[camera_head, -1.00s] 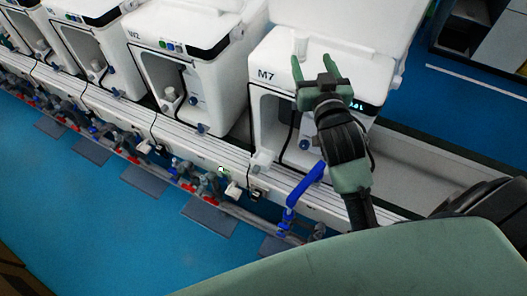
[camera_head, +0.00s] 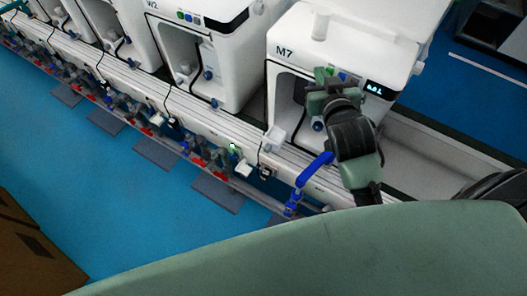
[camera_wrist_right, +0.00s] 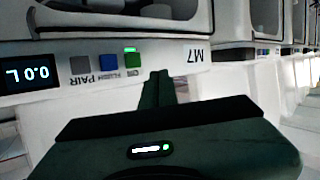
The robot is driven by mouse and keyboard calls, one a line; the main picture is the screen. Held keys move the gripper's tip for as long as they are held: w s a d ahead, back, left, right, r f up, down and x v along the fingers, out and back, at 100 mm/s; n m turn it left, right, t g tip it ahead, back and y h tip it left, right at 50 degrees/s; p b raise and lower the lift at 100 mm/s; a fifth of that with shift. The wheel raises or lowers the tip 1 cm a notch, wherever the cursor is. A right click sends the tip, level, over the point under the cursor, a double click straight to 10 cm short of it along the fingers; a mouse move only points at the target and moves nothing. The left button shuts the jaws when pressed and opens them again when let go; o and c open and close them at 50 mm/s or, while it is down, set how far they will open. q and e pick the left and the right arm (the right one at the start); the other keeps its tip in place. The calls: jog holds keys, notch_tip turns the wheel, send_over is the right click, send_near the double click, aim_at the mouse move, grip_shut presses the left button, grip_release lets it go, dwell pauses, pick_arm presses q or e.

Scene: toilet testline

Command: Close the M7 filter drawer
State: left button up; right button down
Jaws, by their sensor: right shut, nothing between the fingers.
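The M7 unit (camera_head: 335,30) is a white machine at the upper right of the head view. Its front panel, with coloured buttons and a lit display, shows upside down in the wrist view (camera_wrist_right: 225,55). I cannot clearly make out the filter drawer. My right gripper (camera_head: 325,76) is in front of M7's panel, over the buttons, and hides part of the front. In the wrist view its fingers (camera_wrist_right: 160,78) are together and empty, with the tips near the green button. I cannot tell whether they touch the panel. My left gripper is not in view.
The W2 unit (camera_head: 210,20) and other like machines stand in a row to the left. A white rail (camera_head: 215,120) runs below them, with a blue handle (camera_head: 312,170) below M7. A white cylinder (camera_head: 320,24) stands on M7's top.

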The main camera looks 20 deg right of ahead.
jog(key=w+a+f+n+g+y+b, duration=0.1)
jog(key=w+a+f+n+g, duration=0.15)
jog(key=a+f+n, duration=0.55)
jog(key=n+g+y+b, duration=0.1)
jog(key=n+g+b, duration=0.1)
jog(key=n+g, duration=0.15)
send_over(265, 151)
jog(key=s+a, duration=0.4)
notch_tip(265, 151, down, 12)
jog(key=r, duration=0.1)
jog(key=s+a+f+n+g+h+b, duration=0.1)
jog(key=s+a+f+n+h, duration=0.25)
jog(key=f+n, duration=0.35)
jog(key=s+a+f+n+g+h+b, duration=0.2)
jog(key=a+f+n, duration=0.2)
jog(key=n, duration=0.5)
jog(key=w+d+f, duration=0.6)
jog(key=w+d, duration=0.1)
jog(key=d, duration=0.2)
jog(key=shift+w+d+f, duration=0.2)
jog(key=shift+f, duration=0.2)
jog(key=shift+n, duration=0.25)
